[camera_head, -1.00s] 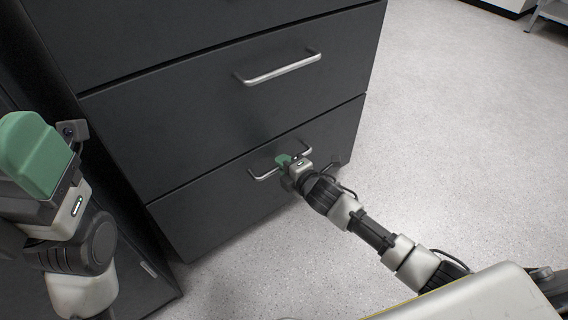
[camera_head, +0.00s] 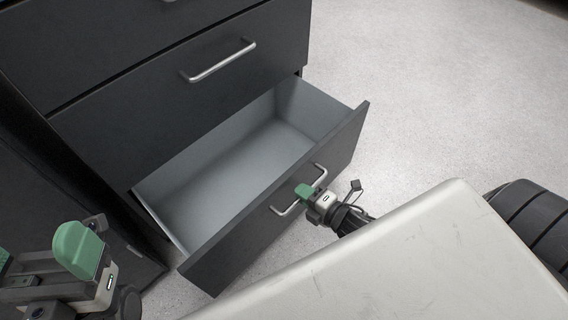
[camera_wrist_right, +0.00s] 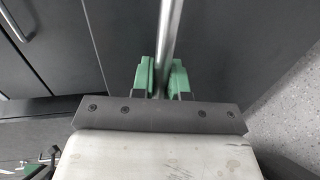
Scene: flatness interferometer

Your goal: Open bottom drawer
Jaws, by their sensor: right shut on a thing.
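The bottom drawer (camera_head: 290,205) of the dark cabinet stands well out from the cabinet body, and its grey inside (camera_head: 232,178) is empty where it shows. My right gripper (camera_head: 307,191) is shut on the drawer's silver bar handle (camera_head: 284,211). In the right wrist view the handle (camera_wrist_right: 171,35) runs between the two green fingers (camera_wrist_right: 162,78). My left gripper (camera_head: 75,250) is at the lower left, away from the drawer; its fingertips' gap is not clear.
The closed drawer above has a silver handle (camera_head: 218,62). Another dark cabinet (camera_head: 60,190) stands at the left. Speckled grey floor (camera_head: 440,95) is clear at the right. My pale base is close in front of the drawer.

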